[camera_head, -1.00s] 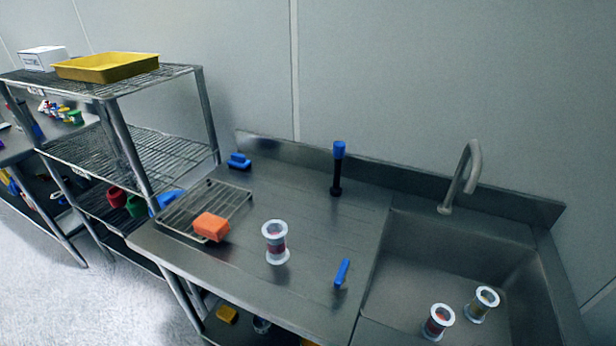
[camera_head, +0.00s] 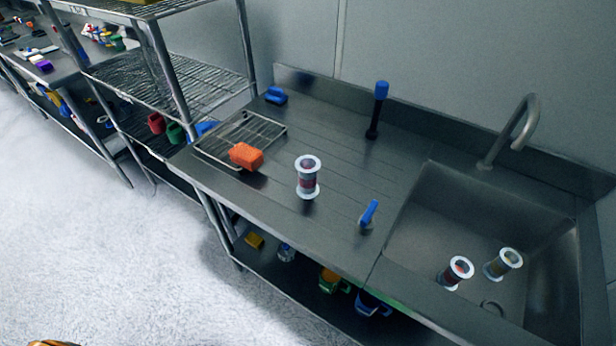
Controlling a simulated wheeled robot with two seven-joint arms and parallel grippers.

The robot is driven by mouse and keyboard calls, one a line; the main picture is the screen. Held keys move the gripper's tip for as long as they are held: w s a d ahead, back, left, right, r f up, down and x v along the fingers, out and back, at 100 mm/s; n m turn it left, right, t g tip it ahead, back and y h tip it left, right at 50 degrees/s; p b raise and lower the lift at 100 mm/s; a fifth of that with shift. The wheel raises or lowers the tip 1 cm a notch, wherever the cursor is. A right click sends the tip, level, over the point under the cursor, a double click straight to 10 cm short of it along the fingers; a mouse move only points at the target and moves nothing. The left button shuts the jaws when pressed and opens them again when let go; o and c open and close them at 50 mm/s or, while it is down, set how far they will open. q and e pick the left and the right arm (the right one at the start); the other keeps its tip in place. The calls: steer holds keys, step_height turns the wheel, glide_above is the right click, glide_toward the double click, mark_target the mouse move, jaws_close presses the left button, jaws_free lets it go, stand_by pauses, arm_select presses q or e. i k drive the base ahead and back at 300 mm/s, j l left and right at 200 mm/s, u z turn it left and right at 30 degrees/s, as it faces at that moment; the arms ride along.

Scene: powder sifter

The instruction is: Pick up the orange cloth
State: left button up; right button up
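An orange block-shaped item (camera_head: 246,156), the only orange thing on the counter and likely the cloth, lies at the front right part of a wire rack (camera_head: 275,127) on the left of the steel counter. It looks like a thick folded pad or sponge. Nothing covers it. Neither of my grippers shows in the head view. A small orange and dark piece at the bottom left edge is too cut off to identify.
A clear sifter with white rims (camera_head: 307,177) stands right of the rack. A blue-handled tool (camera_head: 368,214), a blue brush (camera_head: 275,95) and an upright blue-topped tool (camera_head: 378,108) are also on the counter. The sink (camera_head: 430,220) holds two more sifters. Floor in front is clear.

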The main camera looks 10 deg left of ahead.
mark_target(249, 158)
steer(key=j+z, duration=0.3)
steer(key=j, duration=0.35)
steer(key=j+z, duration=0.3)
steer(key=j, duration=0.4)
steer(key=j+z, duration=0.3)
steer(key=j, duration=0.4)
steer(key=k+j+z, duration=0.15)
steer(key=j+z, duration=0.15)
steer(key=j, duration=0.35)
